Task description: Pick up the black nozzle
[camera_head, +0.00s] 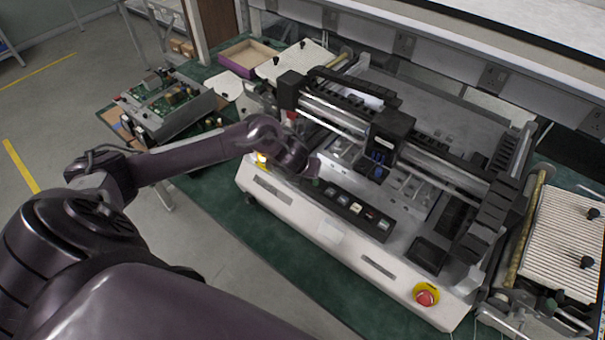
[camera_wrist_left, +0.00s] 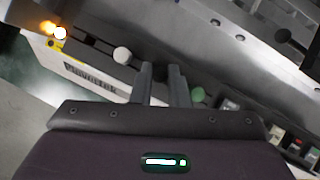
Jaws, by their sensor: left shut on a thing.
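My left gripper (camera_head: 314,172) is low over the front edge of the white machine (camera_head: 300,215). A black round knob (camera_wrist_left: 88,38) and a white one (camera_wrist_left: 122,54) are left of the fingers, and a green one (camera_wrist_left: 198,94) is to the right. My right gripper is not in view.
A black gantry head (camera_head: 388,135) stands close behind the gripper. A row of small coloured buttons (camera_head: 356,207) is to its right, and a red emergency button (camera_head: 426,296) is at the front right. A circuit board unit (camera_head: 170,100) stands at the left on the green table (camera_head: 270,230).

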